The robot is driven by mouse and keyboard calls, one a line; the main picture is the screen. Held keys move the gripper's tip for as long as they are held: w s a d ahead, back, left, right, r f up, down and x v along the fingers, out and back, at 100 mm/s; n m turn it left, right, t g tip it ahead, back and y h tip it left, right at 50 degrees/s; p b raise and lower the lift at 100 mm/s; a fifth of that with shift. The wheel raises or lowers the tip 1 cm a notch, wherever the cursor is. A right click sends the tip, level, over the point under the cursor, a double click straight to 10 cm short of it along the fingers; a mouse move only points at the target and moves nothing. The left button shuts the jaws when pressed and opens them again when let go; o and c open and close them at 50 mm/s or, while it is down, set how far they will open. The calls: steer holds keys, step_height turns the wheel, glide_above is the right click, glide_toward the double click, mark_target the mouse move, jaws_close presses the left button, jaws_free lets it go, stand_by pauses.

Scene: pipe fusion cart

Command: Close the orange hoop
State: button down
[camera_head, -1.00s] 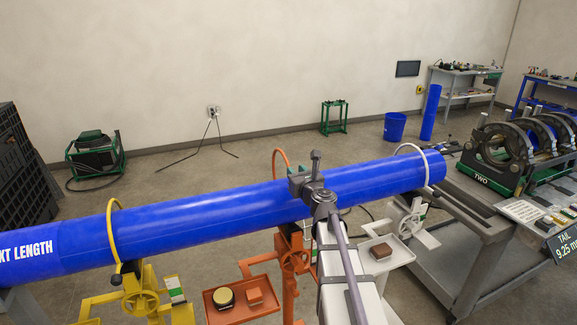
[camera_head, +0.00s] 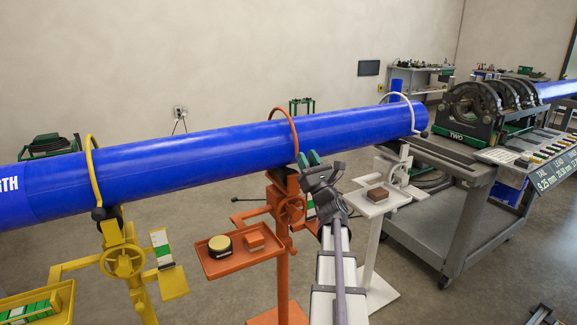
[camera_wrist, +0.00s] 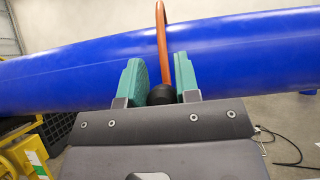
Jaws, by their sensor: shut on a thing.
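The orange hoop (camera_head: 294,128) arches over the blue pipe (camera_head: 215,138) and comes down its near side. In the wrist view the hoop (camera_wrist: 163,45) runs down to a black knob (camera_wrist: 161,95) at its end. My gripper (camera_head: 308,160) is at the near side of the pipe, by the hoop's lower end. In the wrist view its teal fingers (camera_wrist: 161,88) are on either side of the knob, shut on it. The orange stand (camera_head: 290,209) with its handwheel is below the pipe. Whether the hoop's end touches the stand is hidden.
A yellow hoop (camera_head: 93,170) and a white hoop (camera_head: 411,108) also cross the pipe. The orange tray (camera_head: 222,268) holds a round tin and a block. The white tray (camera_head: 372,208) is right of my arm. The grey fusion cart (camera_head: 440,215) stands at the right.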

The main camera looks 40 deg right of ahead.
steer(key=shift+s+a+f, duration=0.1)
steer(key=shift+s+f, duration=0.1)
steer(key=shift+s, duration=0.05)
steer(key=c, duration=0.8)
jaws_free()
steer(key=shift+c, duration=0.2)
steer(key=shift+s+f+b, duration=0.2)
steer(key=shift+f+b, duration=0.15)
steer(key=shift+b, duration=0.15)
steer(key=b+v, duration=0.6)
steer(key=v, duration=0.4)
